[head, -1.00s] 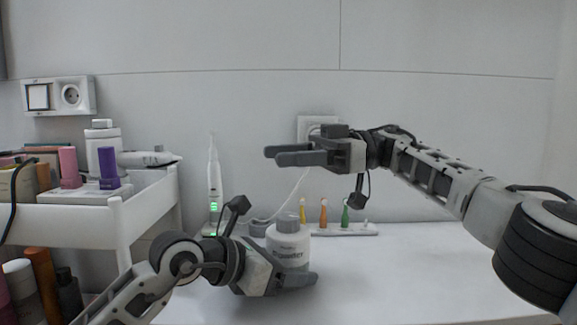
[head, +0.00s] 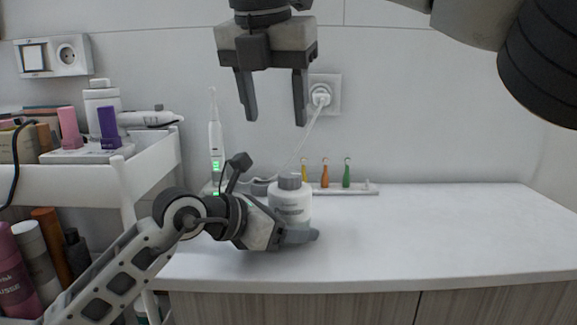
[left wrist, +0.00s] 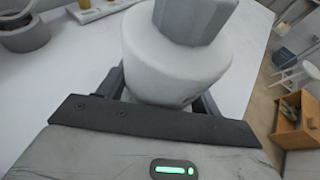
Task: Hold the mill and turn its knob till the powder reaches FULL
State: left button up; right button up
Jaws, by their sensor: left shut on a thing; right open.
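The mill (head: 289,203) is a white bottle with a grey knob (head: 290,181) on top, standing upright on the white counter. My left gripper (head: 298,236) is shut around its lower body. In the left wrist view the mill (left wrist: 172,62) and its knob (left wrist: 196,18) stand between the left fingers. The label is too small to read in full, and no powder level shows. My right gripper (head: 275,112) is open and empty, pointing down, above and slightly left of the knob, well clear of it.
Behind the mill a white holder (head: 345,189) carries several coloured brush heads. An electric toothbrush (head: 215,150) stands to its left. A plug with a white cable sits in the wall socket (head: 322,96). A white cart (head: 150,170) with cosmetics is at left. The counter's right side (head: 430,230) is clear.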

aim_at(290, 173)
jog(key=shift+t+h, duration=0.3)
jog(key=shift+t, duration=0.1)
jog(key=x, duration=1.1)
jog(key=shift+w+d+f, duration=0.2)
jog(key=c, duration=1)
